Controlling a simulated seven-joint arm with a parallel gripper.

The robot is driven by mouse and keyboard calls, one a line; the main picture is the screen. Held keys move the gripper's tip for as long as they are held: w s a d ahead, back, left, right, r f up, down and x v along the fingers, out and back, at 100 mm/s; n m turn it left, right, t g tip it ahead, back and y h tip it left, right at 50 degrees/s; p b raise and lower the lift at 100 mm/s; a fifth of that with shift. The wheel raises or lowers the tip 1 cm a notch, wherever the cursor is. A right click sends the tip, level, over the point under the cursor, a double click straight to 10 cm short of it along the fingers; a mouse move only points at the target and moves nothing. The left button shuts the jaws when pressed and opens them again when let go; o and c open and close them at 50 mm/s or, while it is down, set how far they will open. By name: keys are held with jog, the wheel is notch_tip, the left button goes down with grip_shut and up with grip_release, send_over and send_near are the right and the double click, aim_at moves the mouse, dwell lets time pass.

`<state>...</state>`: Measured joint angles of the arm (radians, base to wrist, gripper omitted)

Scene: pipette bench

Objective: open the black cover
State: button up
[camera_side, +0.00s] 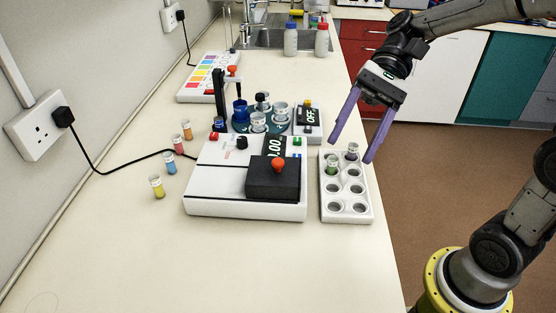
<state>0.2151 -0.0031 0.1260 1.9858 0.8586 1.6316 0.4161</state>
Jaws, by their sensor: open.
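The black cover (274,184) is a dark box with an orange-red knob (278,166) on top. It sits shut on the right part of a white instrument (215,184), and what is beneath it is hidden. My gripper (350,151) has two long purple fingers spread wide apart. It hangs to the right of the cover, over the white tube rack (330,209), and holds nothing that I can see. The fingers point down and to the left.
Behind the instrument stand a round blue carrier with several cups and a small device reading OFF (308,122). Several coloured vials (157,186) stand at left. The front bench is clear.

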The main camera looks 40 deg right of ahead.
aim_at(277, 161)
jog(key=w+d+f+m+t+y, duration=0.1)
jog(key=w+d+f+m+y, duration=0.1)
jog(key=w+d+f, duration=0.1)
jog(key=w+d+f+m+t+y, duration=0.1)
jog(key=w+d+f+m+y, duration=0.1)
jog(key=w+f, duration=0.3)
jog(key=w+d+f+m+t+y, duration=0.1)
jog(key=w+d+f+m+y, duration=0.1)
jog(key=w+d+f+m, duration=0.2)
jog(key=shift+w+d+y, duration=0.15)
jog(key=shift+w+y, duration=0.25)
jog(key=shift+w, duration=0.4)
jog(key=a, duration=1.3)
jog(key=shift+a+r, duration=0.1)
jog(key=shift+a, duration=0.15)
jog(key=shift+c, duration=0.4)
grip_shut()
